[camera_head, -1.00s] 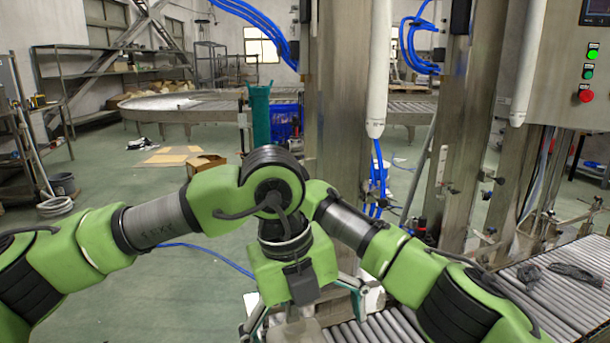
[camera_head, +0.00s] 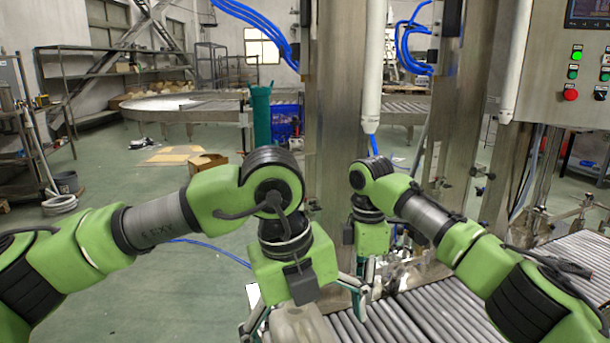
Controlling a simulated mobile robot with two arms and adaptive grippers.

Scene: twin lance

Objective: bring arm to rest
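My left arm comes in from the left, and its gripper (camera_head: 302,316) points down over the near end of the roller conveyor. Its fingers are spread wide on either side of a pale translucent container (camera_head: 300,326), with gaps visible. The container's lower part is cut off by the picture's edge. My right arm reaches in from the right. Its gripper (camera_head: 368,275) points down above the rollers, to the right of and behind the left one. Its fingers are small and partly hidden, so I cannot tell their opening or whether they hold anything.
The roller conveyor (camera_head: 455,315) runs along the lower right, with a dark object (camera_head: 563,262) on it beside my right arm. A white lance (camera_head: 372,75) hangs above my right wrist. A steel column (camera_head: 335,130) stands behind. Green floor (camera_head: 110,185) lies open at left.

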